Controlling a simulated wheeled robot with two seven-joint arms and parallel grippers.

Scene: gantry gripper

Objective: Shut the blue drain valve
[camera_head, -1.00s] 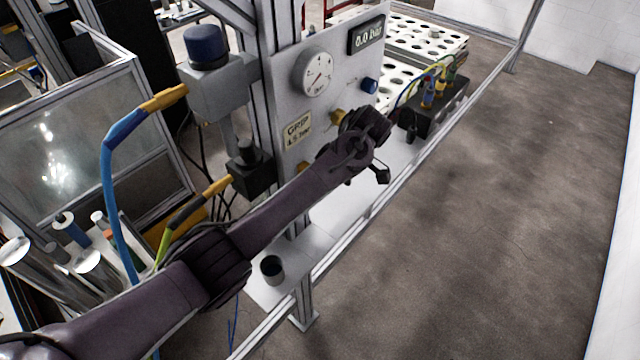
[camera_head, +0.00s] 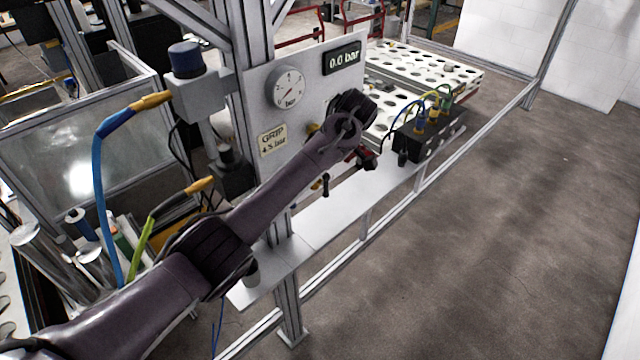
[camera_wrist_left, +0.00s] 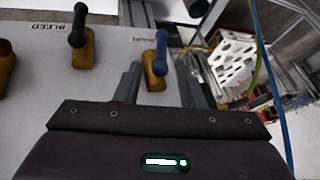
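The blue drain valve, a blue lever (camera_wrist_left: 160,54) on a brass body (camera_wrist_left: 151,76), shows in the left wrist view on the pale panel, whose labels appear upside down there. Its lever runs nearly up and down in that picture. My left gripper (camera_wrist_left: 160,82) is open, with the brass body and lever seen in the gap between its two fingers. I cannot tell whether they touch it. In the head view my left arm crosses in front of the panel (camera_head: 262,100), and the dark wrist (camera_head: 350,118) hides the blue valve. My right gripper is not in view.
A black-handled valve (camera_wrist_left: 80,38) stands beside the blue one, near the "BLEED" label. A dial gauge (camera_head: 287,88) and a display reading 0.0 bar (camera_head: 343,58) are above. A black connector block (camera_head: 430,135) with cables stands right. Open floor lies further right.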

